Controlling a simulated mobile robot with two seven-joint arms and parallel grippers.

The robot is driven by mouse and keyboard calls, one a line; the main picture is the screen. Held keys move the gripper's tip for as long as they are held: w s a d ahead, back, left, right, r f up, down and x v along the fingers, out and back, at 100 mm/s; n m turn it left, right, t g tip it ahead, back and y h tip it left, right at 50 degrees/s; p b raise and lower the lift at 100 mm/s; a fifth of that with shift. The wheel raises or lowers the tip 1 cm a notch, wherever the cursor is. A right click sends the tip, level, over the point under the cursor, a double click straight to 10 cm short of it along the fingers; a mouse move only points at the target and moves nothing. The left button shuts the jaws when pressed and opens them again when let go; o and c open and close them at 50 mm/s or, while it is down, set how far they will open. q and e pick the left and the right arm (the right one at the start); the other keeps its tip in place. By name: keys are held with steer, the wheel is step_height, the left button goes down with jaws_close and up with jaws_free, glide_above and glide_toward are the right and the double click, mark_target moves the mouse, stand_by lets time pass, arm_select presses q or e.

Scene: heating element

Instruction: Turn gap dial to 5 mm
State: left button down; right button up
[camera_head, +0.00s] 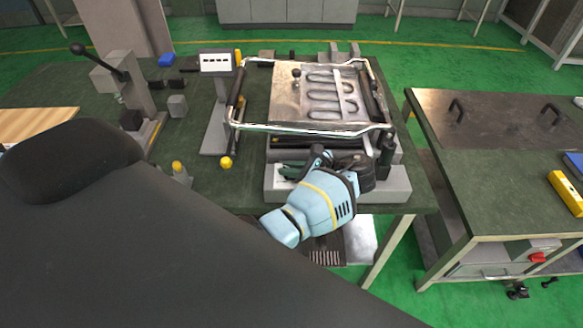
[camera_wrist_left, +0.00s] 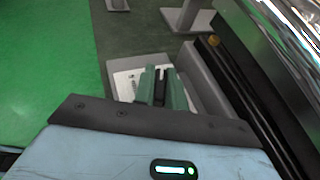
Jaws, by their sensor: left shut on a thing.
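The bending machine (camera_head: 330,95) stands on the green bench, with a metal plate and a wavy heating element (camera_head: 332,92) on top. My left gripper (camera_head: 316,160) is at the machine's front base. In the left wrist view its green fingers (camera_wrist_left: 161,88) are closed on a small dark part, the gap dial (camera_wrist_left: 160,82), mostly hidden between them. A white plate with printed marks (camera_wrist_left: 126,85) lies just beside the fingers; its marks are too small to read. The dial's setting cannot be read. My right gripper is not in view.
A metal bar frame (camera_head: 310,131) spans the machine above my gripper. A small display on a post (camera_head: 216,62) and a lever press (camera_head: 115,78) stand to the left. A second bench (camera_head: 495,130) stands to the right, past a floor gap.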

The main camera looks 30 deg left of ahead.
arm_select(q)
steer(key=shift+n+g, duration=0.7)
steer(key=shift+g, duration=0.1)
steer(key=c, duration=1.4)
jaws_free()
steer(key=shift+c, duration=0.2)
steer(key=shift+h, duration=0.3)
steer(key=shift+v, duration=3.85)
steer(key=shift+f, duration=0.1)
